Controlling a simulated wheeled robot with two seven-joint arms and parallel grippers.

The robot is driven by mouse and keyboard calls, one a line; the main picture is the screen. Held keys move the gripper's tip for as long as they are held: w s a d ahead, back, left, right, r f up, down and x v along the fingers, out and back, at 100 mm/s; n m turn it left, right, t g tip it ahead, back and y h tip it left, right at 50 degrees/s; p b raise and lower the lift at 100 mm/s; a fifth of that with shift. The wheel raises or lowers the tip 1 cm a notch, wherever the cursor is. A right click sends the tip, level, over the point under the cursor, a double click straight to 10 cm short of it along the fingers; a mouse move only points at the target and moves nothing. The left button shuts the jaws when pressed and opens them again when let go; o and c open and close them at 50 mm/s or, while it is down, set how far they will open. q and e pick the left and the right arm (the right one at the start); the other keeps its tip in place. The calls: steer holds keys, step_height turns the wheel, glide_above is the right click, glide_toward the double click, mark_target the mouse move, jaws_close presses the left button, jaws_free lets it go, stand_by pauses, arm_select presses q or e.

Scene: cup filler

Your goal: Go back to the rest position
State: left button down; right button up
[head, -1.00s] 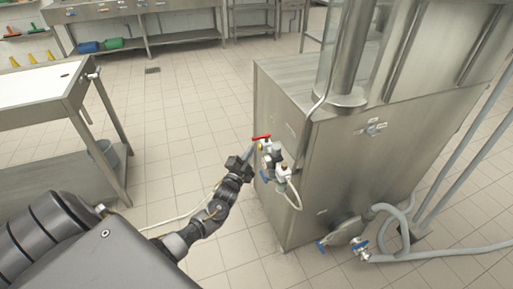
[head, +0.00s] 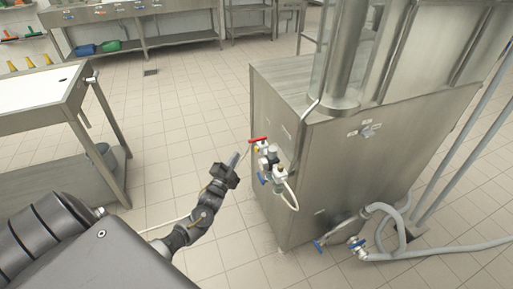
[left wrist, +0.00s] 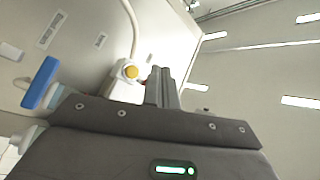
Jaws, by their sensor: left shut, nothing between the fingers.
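My left gripper (head: 233,160) is in the head view, left of the valve assembly on the steel machine (head: 340,165). Its fingers are shut with nothing between them, and a gap of floor shows between it and the valves. In the left wrist view the shut fingers (left wrist: 163,88) point up. The red-handled valve (head: 258,140) and white valve body (head: 272,163) are on the machine's left side. In the left wrist view a blue handle (left wrist: 40,82) and a yellow-centred white fitting (left wrist: 131,72) lie left of the fingers. My right gripper is out of view.
A steel table (head: 45,100) with a white top stands at the left. Blue-handled valves (head: 357,243) and grey hoses (head: 440,252) lie low at the machine's front right. A long steel counter (head: 140,12) runs along the back. The tiled floor (head: 180,110) between is clear.

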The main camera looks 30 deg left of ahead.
arm_select(q)
steer(key=shift+w+d, duration=0.1)
